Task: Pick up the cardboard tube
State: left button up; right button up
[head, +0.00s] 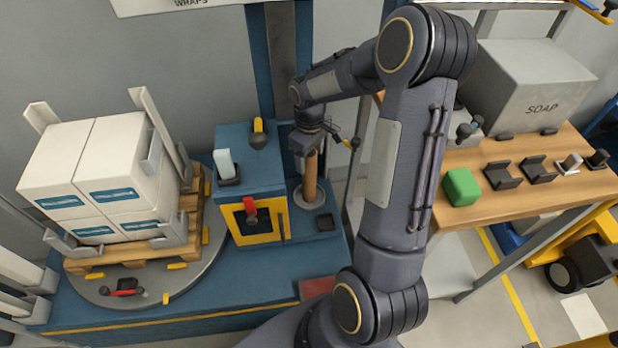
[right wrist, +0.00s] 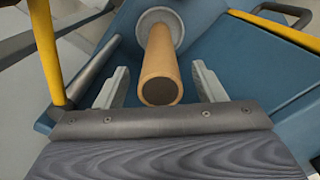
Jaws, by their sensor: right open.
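The brown cardboard tube (head: 310,177) stands upright on a round grey base plate (head: 314,198) on the blue machine, right of the blue cabinet. In the right wrist view the tube (right wrist: 160,68) points toward the camera, its dark end between the two fingers. My right gripper (head: 308,150) is open above and around the tube's top end. In the right wrist view the right gripper's fingers (right wrist: 160,90) stand apart on either side of the tube, with gaps visible. My left gripper is not in view.
A blue cabinet (head: 248,165) with a yellow-framed front stands just left of the tube. White boxes (head: 95,180) sit on a pallet on a turntable at left. A wooden table (head: 470,225) at right holds a green block (head: 461,187) and a grey SOAP box (head: 530,85).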

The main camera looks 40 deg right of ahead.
aim_at(309, 177)
jog(key=shift+f, duration=1.45)
jog(key=c, duration=1.3)
